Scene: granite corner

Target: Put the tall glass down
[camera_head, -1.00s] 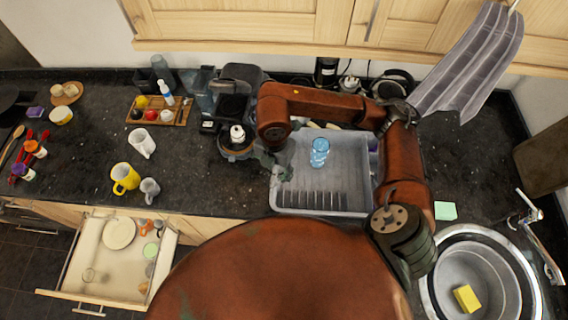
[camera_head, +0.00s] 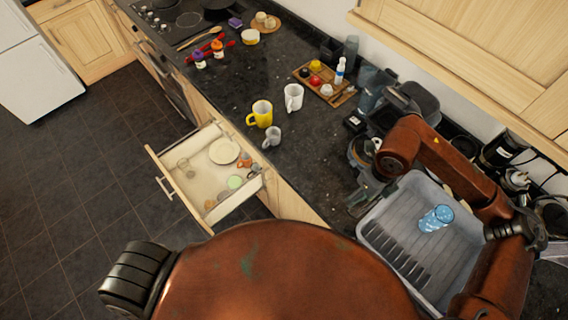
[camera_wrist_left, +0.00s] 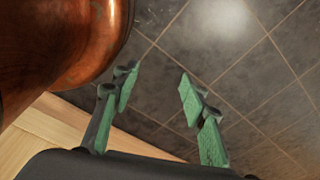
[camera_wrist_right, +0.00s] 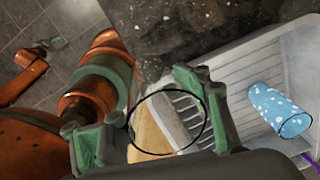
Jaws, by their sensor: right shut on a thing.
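In the right wrist view, the tall glass (camera_wrist_right: 168,122) is clear and see-through, with a thin dark round rim. My right gripper (camera_wrist_right: 150,115) is shut on it, one finger on each side. In the head view this gripper (camera_head: 362,196) is by the left edge of the grey dish rack (camera_head: 408,187); the glass is hard to make out there. The glass's base is hidden, so I cannot tell whether it touches anything. My left gripper (camera_wrist_left: 158,92) is open and empty above the floor tiles; it is out of the head view.
An open drawer (camera_head: 205,180) holds a plate and small items. Mugs, including a yellow one (camera_head: 260,114), and a wooden tray (camera_head: 333,97) are on the dark counter (camera_head: 230,95). Bare counter lies between mugs and rack.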

